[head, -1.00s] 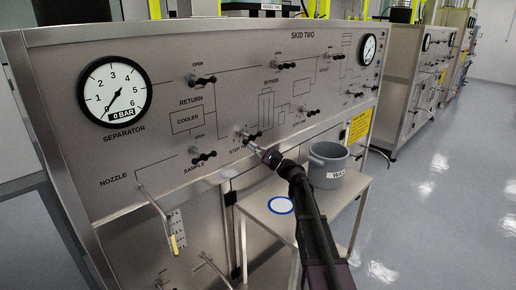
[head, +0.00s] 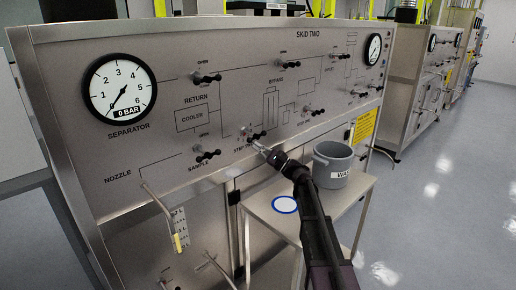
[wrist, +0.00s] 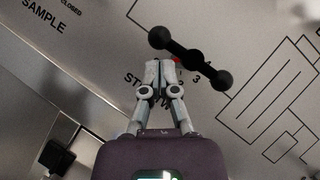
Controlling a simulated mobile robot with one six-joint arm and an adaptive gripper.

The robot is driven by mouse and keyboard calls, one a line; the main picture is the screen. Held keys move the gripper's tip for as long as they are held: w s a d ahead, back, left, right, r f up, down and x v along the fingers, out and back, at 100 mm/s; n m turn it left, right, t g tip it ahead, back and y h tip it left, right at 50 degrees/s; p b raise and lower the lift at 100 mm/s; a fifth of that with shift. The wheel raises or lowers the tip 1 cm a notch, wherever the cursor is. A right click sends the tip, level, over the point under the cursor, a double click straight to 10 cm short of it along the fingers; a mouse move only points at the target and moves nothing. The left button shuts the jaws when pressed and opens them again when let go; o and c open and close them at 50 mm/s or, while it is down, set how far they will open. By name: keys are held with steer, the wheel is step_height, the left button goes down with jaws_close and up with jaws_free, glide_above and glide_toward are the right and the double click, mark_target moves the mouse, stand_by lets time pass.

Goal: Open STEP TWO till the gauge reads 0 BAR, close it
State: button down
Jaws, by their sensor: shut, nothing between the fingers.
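The STEP TWO valve has a black bar handle with ball ends (wrist: 190,58); it also shows on the panel in the head view (head: 257,135). In the wrist view the bar slopes from upper left to lower right, with a small red mark and numbers beside it. My gripper (wrist: 161,72) is shut and empty, its fingertips just below the bar's upper-left half. In the head view my gripper (head: 256,146) is close at the valve; I cannot tell if it touches. The separator gauge (head: 120,88) has its needle at 0 and a "0 BAR" label.
The SAMPLE valve (head: 206,154) is left of STEP TWO, the RETURN valve (head: 207,78) above left. A side table (head: 254,212) below holds a grey pot (head: 334,165) and a blue-ringed white disc (head: 285,204). A nozzle pipe (head: 160,205) sticks out lower left.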

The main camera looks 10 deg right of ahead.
steer(key=w+f+b+v, duration=0.1)
steer(key=b+v, duration=0.5)
steer(key=v, duration=0.6)
steer(key=shift+w+d+f, duration=0.2)
steer(key=shift+f, duration=0.15)
steer(key=c, duration=0.7)
jaws_free()
steer(key=shift+a+r, duration=0.1)
steer(key=shift+o, duration=0.2)
steer(key=shift+a+r, duration=0.1)
steer(key=shift+r, duration=0.05)
steer(key=s+a+r+n+t+h+p, duration=0.2)
steer(key=r+n+h+p, duration=0.7)
steer(key=p, duration=0.8)
steer(key=shift+a+r+n+t, duration=0.3)
steer(key=shift+a+t, duration=0.2)
steer(key=shift+a, duration=0.1)
